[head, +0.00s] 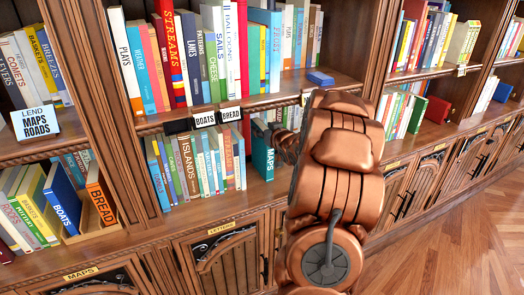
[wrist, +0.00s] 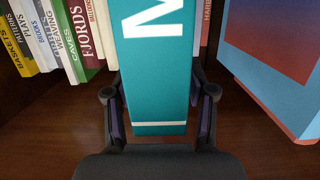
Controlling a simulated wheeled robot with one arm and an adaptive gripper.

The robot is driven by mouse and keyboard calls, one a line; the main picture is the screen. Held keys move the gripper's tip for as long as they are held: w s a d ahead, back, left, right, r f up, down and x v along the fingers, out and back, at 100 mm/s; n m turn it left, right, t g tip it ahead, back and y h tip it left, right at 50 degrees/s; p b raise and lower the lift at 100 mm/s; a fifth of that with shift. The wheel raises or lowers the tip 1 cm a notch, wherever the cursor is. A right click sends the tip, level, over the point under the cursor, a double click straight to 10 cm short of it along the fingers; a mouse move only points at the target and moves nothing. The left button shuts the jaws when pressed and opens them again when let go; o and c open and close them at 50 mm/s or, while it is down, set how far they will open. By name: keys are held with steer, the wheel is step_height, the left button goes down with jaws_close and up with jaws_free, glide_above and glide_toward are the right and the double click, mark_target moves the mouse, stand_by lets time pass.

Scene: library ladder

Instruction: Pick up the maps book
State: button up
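The maps book is teal with "MAPS" in white on its spine. It stands upright on the lower middle shelf in the head view (head: 262,155), at the right of the row. In the wrist view the maps book (wrist: 160,75) stands upright between my fingers, with its "M" showing. My gripper (wrist: 161,125) is open, one finger on each side of the lower spine, with a small gap showing on each side. In the head view my arm hides most of the gripper (head: 284,148) and the shelf to the right of the book.
In the wrist view a row of books (wrist: 65,35) stands to the left, and a large blue-edged book (wrist: 270,70) with a red face is close on the right. A shelf sign "BOATS" (head: 204,119) hangs above.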

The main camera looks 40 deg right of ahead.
jaws_close()
steer(key=shift+r, duration=0.15)
stand_by(0.6)
